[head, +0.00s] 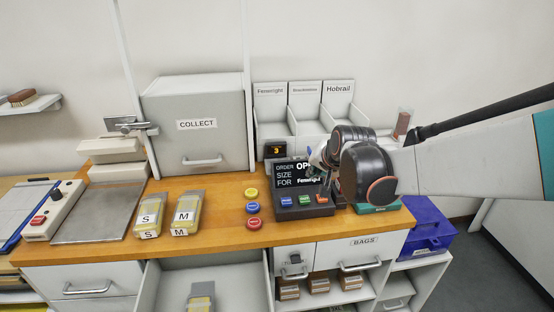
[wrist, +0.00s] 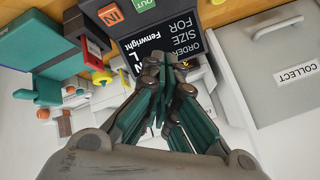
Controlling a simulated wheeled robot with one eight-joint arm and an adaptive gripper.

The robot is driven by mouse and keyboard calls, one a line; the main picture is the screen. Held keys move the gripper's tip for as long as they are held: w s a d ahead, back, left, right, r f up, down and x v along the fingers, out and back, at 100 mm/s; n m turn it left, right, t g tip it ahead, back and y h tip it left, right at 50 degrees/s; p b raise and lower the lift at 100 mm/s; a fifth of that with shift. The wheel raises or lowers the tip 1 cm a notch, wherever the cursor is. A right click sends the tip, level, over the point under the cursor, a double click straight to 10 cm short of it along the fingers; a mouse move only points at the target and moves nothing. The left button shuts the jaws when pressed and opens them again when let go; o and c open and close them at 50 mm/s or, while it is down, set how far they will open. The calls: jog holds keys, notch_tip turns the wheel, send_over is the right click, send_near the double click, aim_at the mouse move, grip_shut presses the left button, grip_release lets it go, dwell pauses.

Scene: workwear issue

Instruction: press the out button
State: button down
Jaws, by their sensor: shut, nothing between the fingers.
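A dark order console (head: 305,213) stands on the wooden counter, with a blue, a green and an orange-red button along its front. In the wrist view the green button (wrist: 140,5) reads OUT and the orange one (wrist: 111,14) reads IN; both are at the top edge, the green one cut off. In the head view the green button (head: 304,201) is the middle one. My gripper (wrist: 168,62) is shut and empty, over the console's screen and apart from the green button in the picture. In the head view my wrist hides part of the screen and most of the fingers.
A grey COLLECT cabinet (head: 197,143) and labelled bins (head: 290,110) stand behind the console. Yellow, blue and red round buttons (head: 252,208) lie to its left. S and M packs (head: 186,213) are further left. A teal object (head: 377,208) sits close on the right. A drawer is open below.

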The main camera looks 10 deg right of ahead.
jog(key=m, duration=0.1)
send_over(307, 198)
notch_tip(307, 198, down, 2)
jog(key=shift+p, duration=0.3)
jog(key=shift+f, duration=0.2)
notch_tip(307, 198, down, 8)
jog(key=b, duration=0.6)
jog(key=shift+f, duration=0.25)
jog(key=shift+f+b, duration=0.15)
jog(key=shift+b, duration=0.2)
dwell(0.7)
jog(key=shift+f, duration=0.3)
jog(key=shift+f+b, duration=0.5)
jog(key=shift+b, duration=0.1)
dwell(0.6)
jog(key=shift+r, duration=0.15)
jog(key=shift+r+p, duration=0.7)
jog(key=shift+r, duration=0.1)
